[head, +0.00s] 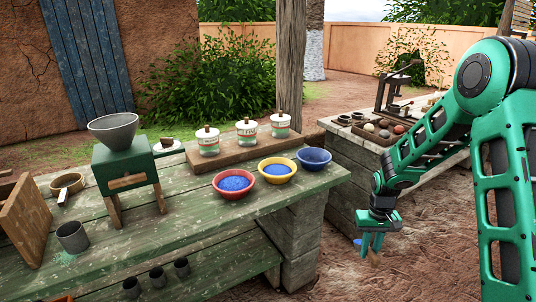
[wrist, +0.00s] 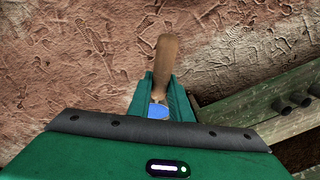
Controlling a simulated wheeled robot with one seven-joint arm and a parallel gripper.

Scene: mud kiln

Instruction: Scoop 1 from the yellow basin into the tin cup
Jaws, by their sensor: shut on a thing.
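The yellow basin (head: 278,179) stands on the green plank table between a red and a blue basin, with blue grains inside. The grey tin cup (head: 72,237) stands upright at the table's left front; its inside is mostly hidden. My gripper (head: 373,245) is off the table's right end, over the dirt ground, fingers down. It is shut on a scoop with a wooden handle (wrist: 166,62). A blue part (wrist: 158,111) shows between the fingers in the wrist view; I cannot tell whether it is the scoop's bowl or its contents.
The red basin (head: 233,193) and blue basin (head: 314,166) flank the yellow one. Lidded jars (head: 208,141) stand behind on a board. A green mill (head: 125,170) stands near the tin cup. Small dark cups (head: 157,279) sit on the lower shelf. A second bench (head: 345,178) is at right.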

